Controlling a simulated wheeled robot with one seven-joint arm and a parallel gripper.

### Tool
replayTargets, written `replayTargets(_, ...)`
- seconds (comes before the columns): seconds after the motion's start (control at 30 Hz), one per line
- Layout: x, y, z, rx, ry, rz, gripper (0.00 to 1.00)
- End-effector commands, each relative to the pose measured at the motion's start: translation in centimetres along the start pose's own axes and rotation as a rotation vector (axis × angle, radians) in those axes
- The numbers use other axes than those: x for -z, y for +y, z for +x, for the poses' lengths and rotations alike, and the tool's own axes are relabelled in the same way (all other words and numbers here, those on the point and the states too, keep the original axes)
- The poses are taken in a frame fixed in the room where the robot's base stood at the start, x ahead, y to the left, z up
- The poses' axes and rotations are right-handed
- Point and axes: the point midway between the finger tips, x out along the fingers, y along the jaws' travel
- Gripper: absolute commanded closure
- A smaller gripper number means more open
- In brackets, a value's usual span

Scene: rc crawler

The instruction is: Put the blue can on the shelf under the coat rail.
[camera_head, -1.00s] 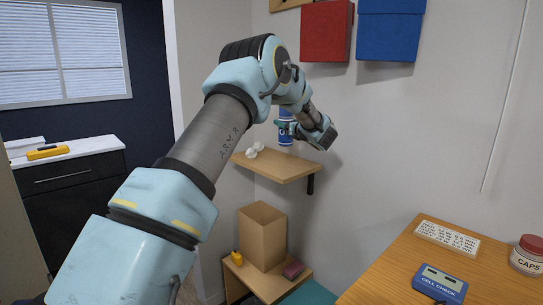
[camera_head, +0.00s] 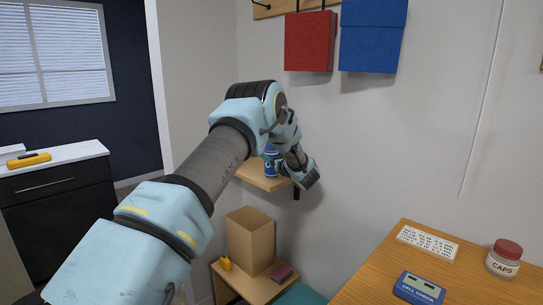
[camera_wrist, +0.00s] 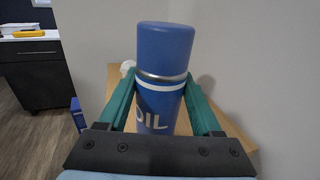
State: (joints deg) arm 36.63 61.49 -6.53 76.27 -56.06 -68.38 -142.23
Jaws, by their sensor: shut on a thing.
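The blue can (camera_head: 269,160), with a white band and "OIL" lettering, is upright between the green fingers of my gripper (camera_wrist: 160,98). It fills the middle of the wrist view (camera_wrist: 165,55). My gripper is shut on it. The wooden wall shelf (camera_head: 262,182) is directly below and around the can; its board also shows in the wrist view (camera_wrist: 233,138). The can's base is hidden, so I cannot tell if it touches the board. The coat rail (camera_head: 268,10) is on the wall above.
A small white object (camera_wrist: 127,67) lies on the shelf behind the can's left side. A cardboard box (camera_head: 250,240) stands on a lower surface. A wooden table (camera_head: 375,282) is at the right.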

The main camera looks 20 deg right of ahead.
Motion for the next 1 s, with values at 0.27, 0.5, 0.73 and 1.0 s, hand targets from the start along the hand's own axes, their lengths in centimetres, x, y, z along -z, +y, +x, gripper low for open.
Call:
replayTargets(0.27, 0.2, 0.0, 0.0, 0.0, 0.001, 0.0, 0.22)
replayTargets(0.5, 0.2, 0.0, 0.0, 0.0, 0.0, 0.0, 0.04)
replayTargets(0.73, 0.0, 0.0, 0.0, 0.0, 0.0, 0.0, 0.04)
replayTargets(1.0, 0.5, -0.1, -3.7, 0.004, 0.001, -0.001, 0.04)
